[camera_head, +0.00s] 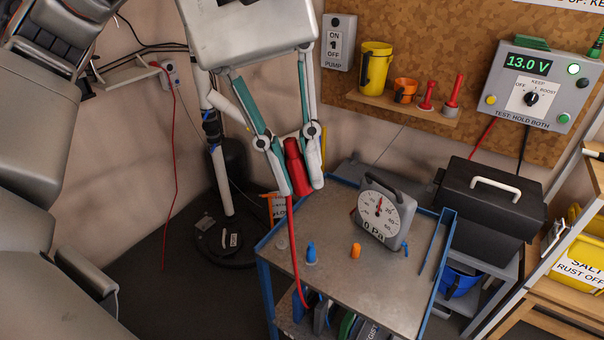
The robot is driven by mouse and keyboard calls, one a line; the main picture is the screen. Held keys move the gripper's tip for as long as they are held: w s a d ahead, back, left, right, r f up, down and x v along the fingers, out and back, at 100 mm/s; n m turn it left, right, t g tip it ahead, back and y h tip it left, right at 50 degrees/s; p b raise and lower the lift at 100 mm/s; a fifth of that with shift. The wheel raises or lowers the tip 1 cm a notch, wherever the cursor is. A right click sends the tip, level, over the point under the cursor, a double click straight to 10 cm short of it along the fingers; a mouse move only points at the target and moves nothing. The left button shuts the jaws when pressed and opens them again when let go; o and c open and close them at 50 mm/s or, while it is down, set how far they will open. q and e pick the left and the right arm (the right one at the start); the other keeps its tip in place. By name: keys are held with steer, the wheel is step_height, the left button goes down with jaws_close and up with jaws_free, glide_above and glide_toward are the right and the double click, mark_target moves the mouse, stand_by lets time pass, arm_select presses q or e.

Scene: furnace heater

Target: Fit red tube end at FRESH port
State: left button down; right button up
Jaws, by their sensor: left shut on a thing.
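My left gripper (299,190) points down above the left side of the cart and is shut on the red tube end (293,160). The red tube (293,245) hangs from it, down past the cart's left part. A grey gauge (379,210) with a white dial and a "0 Pa" label stands on the cart top. A blue fitting (405,247) sits low at its right side. A blue cone-shaped piece (311,253) and an orange piece (356,250) stand on the cart top. I cannot read a FRESH label in this view. My right gripper is not in view.
The blue-edged cart (335,292) has free room in front of the gauge. A black toolbox (490,210) stands to its right. A pole on a round black base (228,238) stands behind left. A shelf (405,113) holds yellow, orange and red items.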

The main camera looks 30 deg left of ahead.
arm_select(q)
steer(key=s+a+r+m+g+h, duration=0.1)
steer(key=s+a+r+m+g, duration=0.25)
steer(key=s+r, duration=0.45)
steer(key=s+a+r+m+g, duration=0.2)
steer(key=s+r+m, duration=0.35)
steer(key=r, duration=0.35)
steer(key=s+a+r+m+g+y, duration=0.35)
steer(key=a+r+m, duration=0.2)
steer(key=a, duration=0.35)
steer(key=s+a+r+m+g+y, duration=0.2)
steer(key=s+a+r+m, duration=0.3)
steer(key=a, duration=0.4)
steer(key=w+a+r+m+t+y+p, duration=0.1)
steer(key=w+a+r+m+y, duration=0.3)
steer(key=a, duration=0.6)
steer(key=s+a+m+t+y, duration=0.1)
steer(key=a+m+y, duration=0.2)
steer(key=a+y, duration=0.55)
steer(key=w+a+f+m+t+y, duration=0.2)
steer(key=w+a+m+t, duration=0.2)
steer(key=a, duration=0.4)
steer(key=w+a+f+m+t+y, duration=0.2)
steer(key=w+a+m+t, duration=0.3)
steer(key=w+a+t, duration=0.2)
steer(key=shift+w+a+y, duration=0.3)
steer(key=shift+w+a, duration=0.2)
steer(key=shift+a, duration=0.7)
